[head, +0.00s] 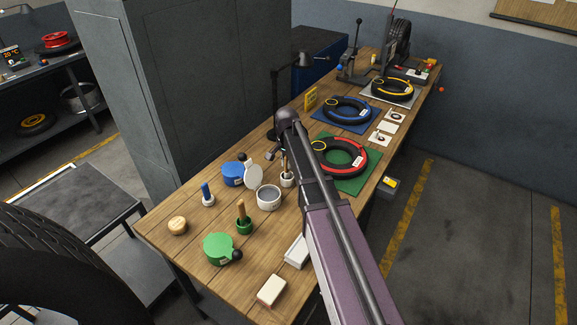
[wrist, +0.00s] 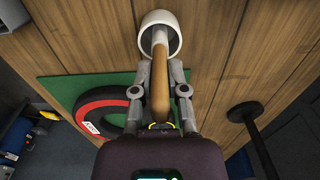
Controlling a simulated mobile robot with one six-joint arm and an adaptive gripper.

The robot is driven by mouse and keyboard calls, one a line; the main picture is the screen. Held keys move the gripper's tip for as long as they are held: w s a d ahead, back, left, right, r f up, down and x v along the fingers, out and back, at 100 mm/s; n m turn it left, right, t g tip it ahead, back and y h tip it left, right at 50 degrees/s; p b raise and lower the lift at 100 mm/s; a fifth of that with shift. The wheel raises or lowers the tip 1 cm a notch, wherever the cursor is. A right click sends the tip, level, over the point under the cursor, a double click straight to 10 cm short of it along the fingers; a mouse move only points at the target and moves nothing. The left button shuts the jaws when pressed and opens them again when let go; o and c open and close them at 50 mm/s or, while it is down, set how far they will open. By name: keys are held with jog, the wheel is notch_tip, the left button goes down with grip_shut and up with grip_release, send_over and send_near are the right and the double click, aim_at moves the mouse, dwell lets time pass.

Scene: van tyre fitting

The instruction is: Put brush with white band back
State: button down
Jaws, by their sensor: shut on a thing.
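The brush (wrist: 160,95) has a wooden handle, which my gripper (wrist: 160,72) is shut on, one finger on each side. Its lower end is inside the white cup (wrist: 146,20), and the bristles are hidden there.
A red-striped tyre (head: 345,170) lies on a green mat. A lamp (head: 275,105) stands behind.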

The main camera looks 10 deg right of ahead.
aim_at(288, 173)
jog(key=shift+f, duration=0.15)
jog(key=c, duration=0.7)
grip_release()
jog(key=shift+o, duration=0.2)
notch_tip(288, 173, up, 12)
jog(key=p, duration=1.2)
jog(key=shift+r, duration=0.2)
jog(key=s+n, duration=0.9)
jog(key=s, duration=1.5)
jog(key=shift+d, duration=0.45)
